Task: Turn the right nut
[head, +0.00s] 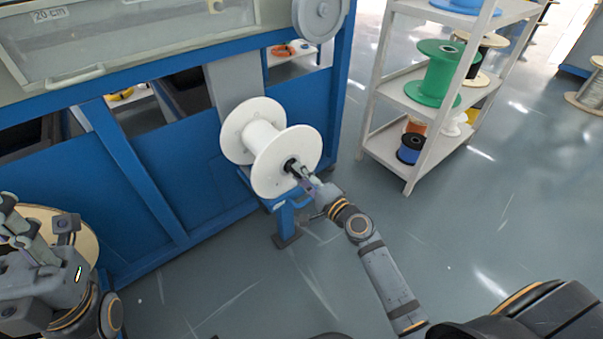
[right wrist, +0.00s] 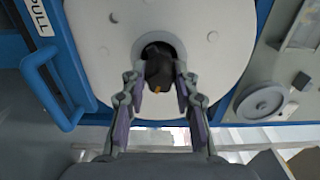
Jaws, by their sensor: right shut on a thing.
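The right nut is a dark, nearly black piece (right wrist: 160,68) at the centre of the white spool's round flange (right wrist: 95,40). In the head view the nut (head: 291,165) sits at the hub of the white spool (head: 262,175), partly hidden by the fingers. My right gripper (head: 303,176) reaches it from the lower right. In the right wrist view its two fingers (right wrist: 160,86) are closed in on both sides of the nut. My left gripper (head: 38,228) is at the lower left, away from the spool; its finger gap does not show clearly.
The spool sits on a blue stand (head: 285,222) beside the blue machine frame (head: 190,170). A blue handle (right wrist: 40,85) is left of the flange. A shelf (head: 388,140) with a green spool (head: 436,72) stands at the right. A cream spool (head: 84,235) is behind my left gripper. The floor between is clear.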

